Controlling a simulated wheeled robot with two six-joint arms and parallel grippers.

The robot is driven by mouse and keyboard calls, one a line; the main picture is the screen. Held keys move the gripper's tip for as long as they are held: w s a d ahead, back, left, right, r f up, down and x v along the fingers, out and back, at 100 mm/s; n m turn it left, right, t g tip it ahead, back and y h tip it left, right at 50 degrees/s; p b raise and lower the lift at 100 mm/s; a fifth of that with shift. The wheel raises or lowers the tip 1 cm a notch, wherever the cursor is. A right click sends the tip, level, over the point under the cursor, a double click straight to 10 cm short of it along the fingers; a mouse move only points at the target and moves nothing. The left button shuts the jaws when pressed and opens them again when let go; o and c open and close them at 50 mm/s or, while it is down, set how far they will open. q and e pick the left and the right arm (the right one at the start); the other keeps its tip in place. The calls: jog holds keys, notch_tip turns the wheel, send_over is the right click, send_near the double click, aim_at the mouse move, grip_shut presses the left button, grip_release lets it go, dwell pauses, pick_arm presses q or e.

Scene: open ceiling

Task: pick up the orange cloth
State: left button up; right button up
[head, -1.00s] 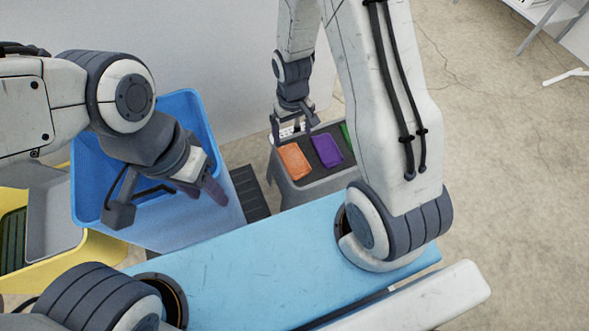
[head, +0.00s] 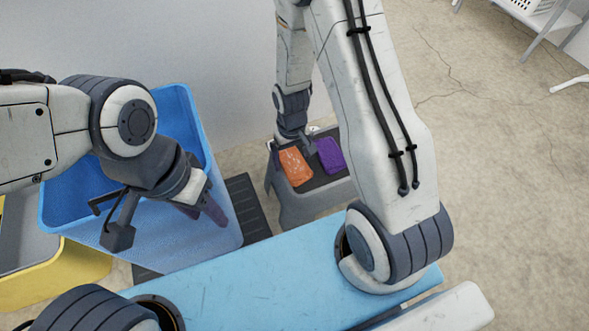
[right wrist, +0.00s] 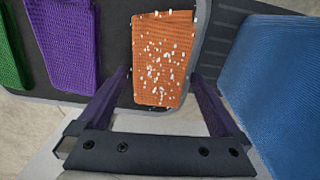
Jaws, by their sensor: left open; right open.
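The orange cloth (head: 296,168) lies flat on the dark top of a grey stand (head: 318,203), at its left end. In the right wrist view the orange cloth (right wrist: 161,60) has many small white specks on it and lies ahead of and between the fingers. My right gripper (head: 290,158) is open and empty, close over the cloth; its two purple-grey fingers (right wrist: 163,88) show in the right wrist view. My left gripper (head: 203,212) is open and empty, in front of the blue bin.
A purple cloth (head: 331,155) lies beside the orange one; a green cloth (right wrist: 12,55) lies beyond it in the right wrist view. A blue bin (head: 185,115) stands left of the stand, a yellow container (head: 75,270) further left. Bare floor lies to the right.

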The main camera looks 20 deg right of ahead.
jog(key=shift+f, duration=0.15)
jog(key=c, duration=1.2)
jog(key=shift+o, duration=0.2)
